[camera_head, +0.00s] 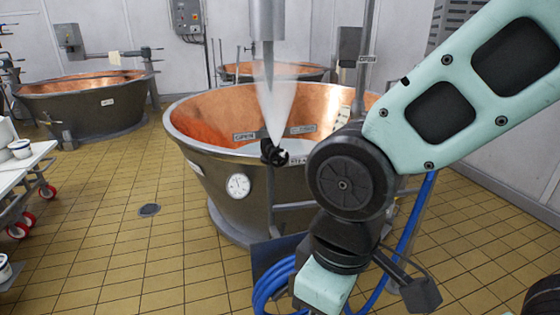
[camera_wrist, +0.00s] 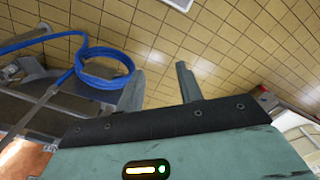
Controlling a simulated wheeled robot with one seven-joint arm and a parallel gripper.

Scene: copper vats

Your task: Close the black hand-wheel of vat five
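A black hand-wheel (camera_head: 273,152) sits at the near rim of the central copper-lined vat (camera_head: 205,165). A pale cone-shaped jet or plume stands between the hand-wheel and a grey pipe (camera_head: 267,20) above. OPEN and CLOSED labels (camera_head: 275,132) show behind the wheel. No vat number is readable. My gripper (camera_wrist: 160,85) shows in the wrist view with its two fingers apart and nothing between them. It points over the tiled floor, away from the hand-wheel, which is out of that view. In the head view my arm covers the vat's right side, and I cannot make out my fingertips.
A coiled blue hose (camera_wrist: 103,68) lies close to my gripper; it also shows in the head view (camera_head: 268,290). A round dial (camera_head: 238,186) is on the vat's front. Another vat (camera_head: 85,105) stands at the back left. A white trolley (camera_head: 20,165) is at the left edge. Tiled floor between is clear.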

